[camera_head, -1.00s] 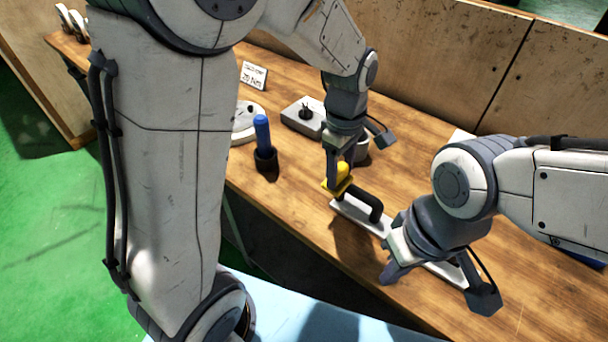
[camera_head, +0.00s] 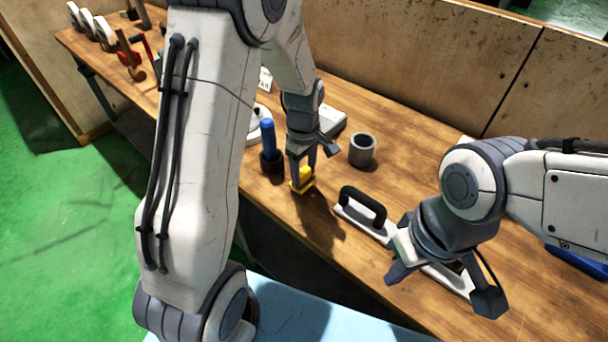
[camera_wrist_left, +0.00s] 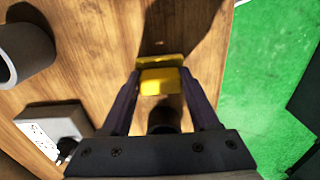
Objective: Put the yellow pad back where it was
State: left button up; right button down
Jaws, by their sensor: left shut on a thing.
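The yellow pad (camera_head: 303,181) is between the fingers of my left gripper (camera_head: 302,172), which is shut on it. In the left wrist view the pad (camera_wrist_left: 161,79) sits between the two fingertips, with wood beyond it. It is low over the bench, and I cannot tell whether it touches the wood.
A blue-handled item (camera_head: 268,134) stands in a black cup (camera_head: 271,163) just left of the pad. A grey ring (camera_head: 363,151) stands to the right. A grey box (camera_head: 334,119) is behind my left gripper. Bench (camera_head: 400,180) wood is clear between ring and plate tool.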

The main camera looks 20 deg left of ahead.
aim_at(304, 172)
pick_arm(q)
jog(key=shift+f, duration=0.85)
jog(key=o, duration=1.3)
notch_tip(304, 172, up, 11)
jog(key=shift+f, duration=0.1)
jog(key=s+d+r+m, duration=0.4)
jog(key=s+d+m, duration=0.4)
jog(key=d, duration=0.1)
jog(key=s+d+m, duration=0.1)
jog(key=s+m, duration=0.3)
jog(key=s, duration=0.1)
jog(key=s+d+m, duration=0.2)
jog(key=s+m, duration=0.3)
jog(key=s+d+m+h, duration=0.1)
jog(key=s+d+m, duration=0.1)
jog(key=s+m, duration=0.2)
jog(key=shift+s+f, duration=0.3)
jog(key=shift+s, duration=0.55)
